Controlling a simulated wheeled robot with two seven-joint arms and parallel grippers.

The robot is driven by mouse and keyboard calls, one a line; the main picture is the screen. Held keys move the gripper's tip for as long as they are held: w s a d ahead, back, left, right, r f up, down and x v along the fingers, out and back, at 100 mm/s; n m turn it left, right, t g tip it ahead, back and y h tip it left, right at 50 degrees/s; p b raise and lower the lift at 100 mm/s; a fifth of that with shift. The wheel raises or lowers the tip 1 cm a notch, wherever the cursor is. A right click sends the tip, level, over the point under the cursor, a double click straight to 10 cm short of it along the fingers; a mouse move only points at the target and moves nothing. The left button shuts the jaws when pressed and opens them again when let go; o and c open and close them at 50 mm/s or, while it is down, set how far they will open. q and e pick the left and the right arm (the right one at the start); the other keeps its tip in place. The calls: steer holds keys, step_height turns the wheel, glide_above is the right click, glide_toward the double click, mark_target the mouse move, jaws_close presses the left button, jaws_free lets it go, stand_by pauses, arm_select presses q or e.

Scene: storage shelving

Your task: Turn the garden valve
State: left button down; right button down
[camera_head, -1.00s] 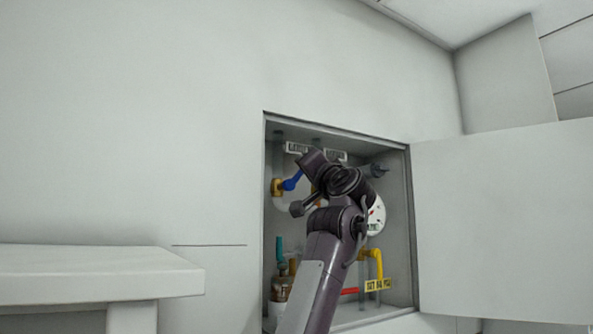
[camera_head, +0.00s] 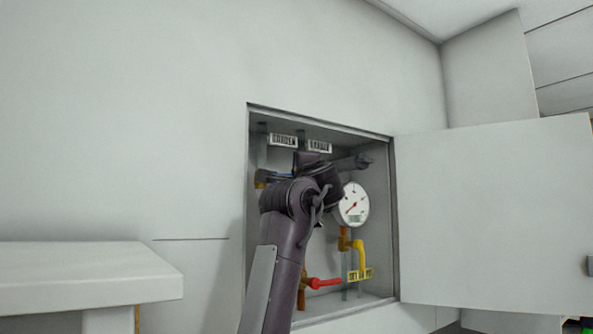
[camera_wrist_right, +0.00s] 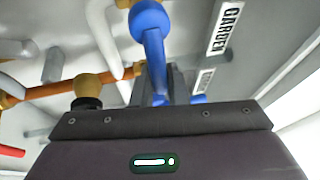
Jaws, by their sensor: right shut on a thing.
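The blue valve handle (camera_wrist_right: 152,38) runs from a round blue end at the top of the right wrist view down between my fingers. My right gripper (camera_wrist_right: 157,88) is shut on this handle. The label GARDEN (camera_wrist_right: 224,28) is beside the handle in that view, and a GARDEN label (camera_head: 283,140) hangs at the top of the wall cabinet in the head view. My left gripper is in neither view.
The open cabinet (camera_head: 392,220) has its door (camera_head: 490,215) swung out to the right. Inside are a round gauge (camera_head: 353,203), a yellow pipe (camera_head: 361,254) and a red handle (camera_head: 325,283). A white bench (camera_head: 80,275) stands at the left.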

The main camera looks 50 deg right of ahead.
steer(key=shift+f+m, duration=0.2)
steer(key=shift+m, duration=0.2)
steer(key=shift+f+g, duration=0.1)
steer(key=shift+g, duration=0.2)
steer(key=c, duration=1.4)
jaws_free()
steer(key=shift+w, duration=0.1)
steer(key=shift+c, duration=0.2)
steer(key=b+v, duration=0.4)
steer(key=v, duration=0.3)
steer(key=shift+s+a, duration=0.15)
steer(key=shift+s, duration=0.15)
steer(key=shift+f, duration=0.15)
